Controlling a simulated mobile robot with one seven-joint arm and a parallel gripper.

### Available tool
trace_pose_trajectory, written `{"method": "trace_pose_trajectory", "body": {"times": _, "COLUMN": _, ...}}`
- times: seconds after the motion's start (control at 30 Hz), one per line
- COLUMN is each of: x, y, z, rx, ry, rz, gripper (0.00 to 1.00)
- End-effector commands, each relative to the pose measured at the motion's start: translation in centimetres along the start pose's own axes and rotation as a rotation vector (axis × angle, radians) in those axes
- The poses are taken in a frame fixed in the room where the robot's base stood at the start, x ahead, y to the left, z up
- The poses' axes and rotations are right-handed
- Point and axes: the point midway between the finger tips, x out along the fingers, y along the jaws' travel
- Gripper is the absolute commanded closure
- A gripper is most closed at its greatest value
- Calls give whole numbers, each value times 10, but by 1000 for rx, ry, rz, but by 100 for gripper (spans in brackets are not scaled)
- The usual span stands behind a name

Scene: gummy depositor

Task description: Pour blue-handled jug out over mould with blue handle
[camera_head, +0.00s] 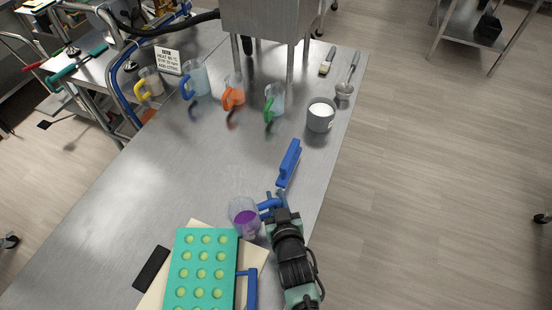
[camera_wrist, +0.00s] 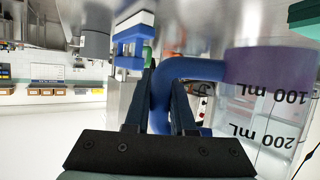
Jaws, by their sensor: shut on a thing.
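A clear jug (camera_head: 243,218) with a blue handle (camera_head: 268,205) holds purple liquid near its bottom. My gripper (camera_head: 278,211) is shut on this handle, with the jug to its left. In the wrist view the handle (camera_wrist: 180,75) passes between the fingers, and the jug (camera_wrist: 270,95) shows upside-down volume marks. The jug looks roughly upright; its height above the table is hard to tell. The teal mould (camera_head: 207,268) lies just nearer than the jug, its round cavities pale yellow-green. Its blue handle (camera_head: 251,288) is on its right side. The mould is cut off by the lower frame edge.
The mould lies on a cream board (camera_head: 262,255), with a black slab (camera_head: 151,268) to its left. A blue brush-like tool (camera_head: 289,163) lies beyond my gripper. Several jugs, a grey pot (camera_head: 320,118) and a metal depositor (camera_head: 265,20) stand farther back. The mid-table is clear.

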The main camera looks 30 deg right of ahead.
Motion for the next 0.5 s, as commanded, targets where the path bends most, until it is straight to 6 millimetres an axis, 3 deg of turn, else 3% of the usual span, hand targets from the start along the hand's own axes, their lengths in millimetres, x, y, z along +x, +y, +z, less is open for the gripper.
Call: {"method": "trace_pose_trajectory", "body": {"times": 0.5, "x": -4, "y": -1, "z": -10, "rx": -80, "ry": 20, "rz": 30, "gripper": 100}}
